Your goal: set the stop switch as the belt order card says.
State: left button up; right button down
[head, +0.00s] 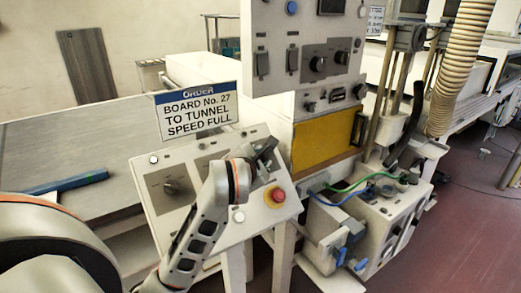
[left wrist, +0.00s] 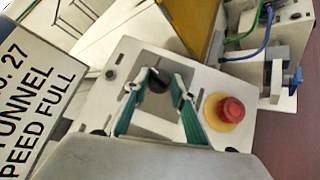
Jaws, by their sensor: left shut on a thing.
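The order card (head: 197,110) stands behind the sloped control panel (head: 210,237) and reads "BOARD No. 27 TO TUNNEL SPEED FULL"; part of the card (left wrist: 32,95) shows in the left wrist view. My left gripper (head: 266,156) is over the panel's upper right. In the left wrist view its teal fingers (left wrist: 163,80) are shut on a black switch knob (left wrist: 157,84). In the head view my gripper hides this knob. A red mushroom button (head: 278,195) on a yellow plate is close to the gripper; it also shows in the left wrist view (left wrist: 230,111). My right gripper is not in view.
Another dark knob (head: 170,187) is on the panel's left. An upright cabinet (head: 305,50) with knobs and switches rises behind. A yellow door (head: 323,142) and a box with green and blue cables (head: 385,215) stand to the right. A blue bar (head: 80,182) lies on the left.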

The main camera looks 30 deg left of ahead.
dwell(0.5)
pick_arm(q)
jog(key=o, duration=1.1)
jog(key=shift+w+a+f, duration=0.1)
